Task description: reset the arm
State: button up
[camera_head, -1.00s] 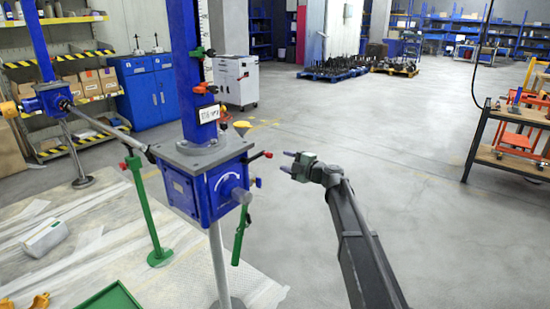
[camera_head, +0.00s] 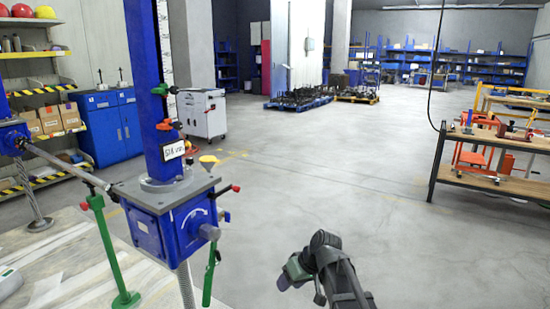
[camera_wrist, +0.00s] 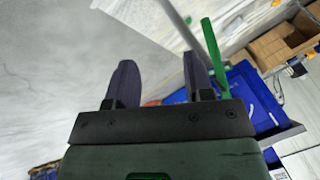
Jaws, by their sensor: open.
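My gripper (camera_head: 298,285) hangs low at the bottom of the head view, right of the blue screw jack (camera_head: 172,215) and clear of it. In the wrist view its two dark fingers (camera_wrist: 160,68) stand apart with nothing between them. The jack has a tall blue column, red and green clamps, a white label and a yellow funnel-like part. A shaft (camera_head: 62,165) links it to a second blue jack (camera_head: 14,140) at the left edge.
A green post (camera_head: 110,250) and a hanging green handle (camera_head: 210,275) stand by the jack. A workbench with tools (camera_head: 495,180) is at the right. Blue cabinets (camera_head: 112,125) and a white cart (camera_head: 203,113) stand behind. The middle floor is open.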

jog(key=s+d+f+m+g+h+p, duration=0.1)
jog(key=s+d+m+h, duration=0.2)
jog(key=s+d, duration=0.5)
jog(key=s+d+m+h+p, duration=0.1)
jog(key=s+d+m+h, duration=0.3)
jog(key=s, duration=0.6)
notch_tip(320, 180, up, 13)
jog(key=w+y+p, duration=0.1)
jog(key=p, duration=1.1)
jog(key=shift+w+d+n, duration=0.15)
jog(key=shift+d+n, duration=0.2)
jog(key=shift+n, duration=0.05)
